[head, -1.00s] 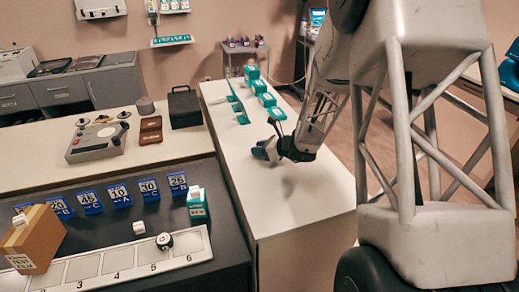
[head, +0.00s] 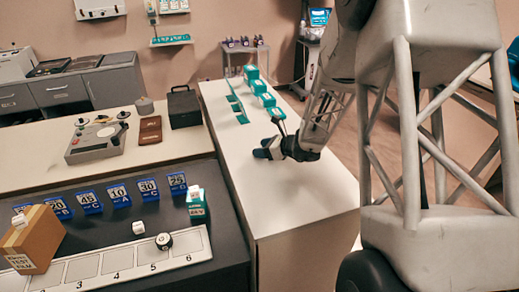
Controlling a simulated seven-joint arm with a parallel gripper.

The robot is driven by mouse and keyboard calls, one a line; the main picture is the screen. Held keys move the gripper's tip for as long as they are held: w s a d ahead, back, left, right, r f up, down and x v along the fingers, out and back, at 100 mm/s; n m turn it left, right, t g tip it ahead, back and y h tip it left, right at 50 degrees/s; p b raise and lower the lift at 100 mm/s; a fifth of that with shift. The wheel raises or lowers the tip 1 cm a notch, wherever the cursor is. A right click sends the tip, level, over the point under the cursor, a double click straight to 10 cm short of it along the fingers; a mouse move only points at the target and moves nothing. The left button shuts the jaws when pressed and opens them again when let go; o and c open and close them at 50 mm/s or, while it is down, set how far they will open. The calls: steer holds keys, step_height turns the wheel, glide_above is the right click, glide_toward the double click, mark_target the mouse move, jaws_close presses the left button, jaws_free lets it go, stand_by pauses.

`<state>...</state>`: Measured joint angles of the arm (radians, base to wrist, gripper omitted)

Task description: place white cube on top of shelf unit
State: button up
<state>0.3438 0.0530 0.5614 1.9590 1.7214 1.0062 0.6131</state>
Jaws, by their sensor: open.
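A small white cube (head: 138,227) lies on the dark counter, just behind the numbered strip. A second white cube (head: 20,221) sits on a cardboard box at the left, and a third (head: 194,192) shows on top of a teal box. I cannot tell which of these the task names. My gripper (head: 264,151) is open above the white counter, well to the right of and beyond the cubes. I see nothing held in it, though its fingertips are small in this view. A small metal shelf unit (head: 229,60) with several dark bottles on top stands by the back wall; it may be the shelf unit meant.
A black-and-white ball (head: 164,241) sits on the numbered strip (head: 116,264). Several blue number cards (head: 119,195) stand behind it. Teal boxes (head: 267,100) line the white counter (head: 290,200), whose front part is clear. A reel device (head: 97,139) stands left.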

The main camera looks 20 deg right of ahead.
steer(key=v, duration=1)
steer(key=shift+s+d+r, duration=0.1)
stand_by(0.5)
steer(key=s+a+r+n+g+h, duration=0.1)
steer(key=s+a+r+n+g, duration=0.2)
steer(key=s+a+r+n, duration=0.3)
steer(key=s+a+r+n+g+h, duration=0.1)
steer(key=s+a+r+n+g, duration=0.3)
steer(key=s+a+n, duration=0.4)
steer(key=s+a+r+n+h, duration=0.1)
steer(key=s+r+n+h, duration=0.2)
steer(key=s+n, duration=0.3)
steer(key=s+a+r+n+h, duration=0.1)
steer(key=s+n+h, duration=0.3)
steer(key=s, duration=1)
steer(key=r+n, duration=0.1)
steer(key=n, duration=0.1)
steer(key=shift+s+r+n+h, duration=0.3)
steer(key=shift+r+n+h, duration=0.05)
steer(key=shift+n+h, duration=0.05)
